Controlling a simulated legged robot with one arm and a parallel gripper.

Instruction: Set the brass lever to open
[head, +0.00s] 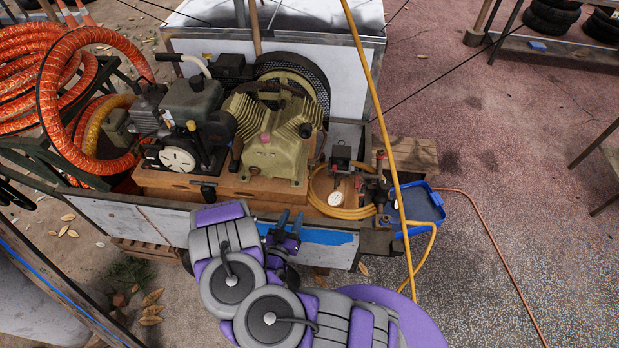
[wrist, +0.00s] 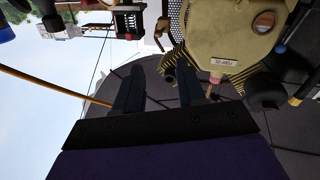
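The brass lever is hard to single out. Small brass-coloured fittings (head: 381,166) stand at the right end of the cart, beside a pressure gauge (head: 335,198) and a coiled yellow hose (head: 345,212). Their details are too small for me to tell the lever's setting. My gripper (head: 290,222) is over the cart's front edge, to the left of these fittings and apart from them. In the wrist view my gripper (wrist: 160,90) shows two dark fingers spread apart with nothing between them. The tan compressor (wrist: 226,45) is beyond the fingers there; I cannot make out a lever.
The cart's front rail (head: 325,237) lies under my gripper. The compressor (head: 268,140) and an engine (head: 190,105) fill the cart's middle. A taut yellow hose (head: 376,95) crosses in front of the right end, near a blue tray (head: 425,208). Open ground lies to the right.

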